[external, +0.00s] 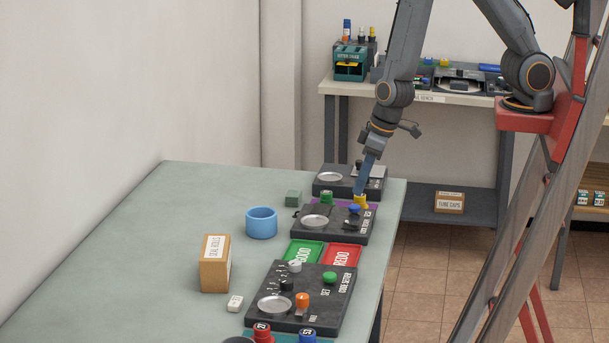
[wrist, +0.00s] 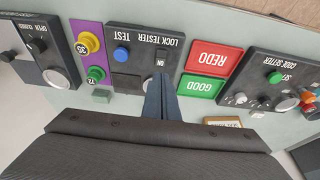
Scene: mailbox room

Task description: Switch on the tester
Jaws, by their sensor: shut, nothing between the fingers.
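The lock tester is a dark box (external: 340,238) near the table's right edge, past the green and red trays. In the wrist view the tester (wrist: 130,69) shows a blue TEST button (wrist: 121,54), a round metal dish partly hidden by my fingers, and a small switch (wrist: 160,58) marked ON. My gripper (wrist: 161,80) is shut and empty, with its blue-grey fingertips over the tester just below the switch in the picture. Contact cannot be told. In the external view my gripper (external: 360,191) points down at the tester's far side; the switch cannot be made out there.
A yellow cap (wrist: 88,43) and a green cap (wrist: 96,74) sit on a purple strip beside the tester. Green GOOD (wrist: 201,87) and red REDO (wrist: 213,60) trays lie on the other side.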

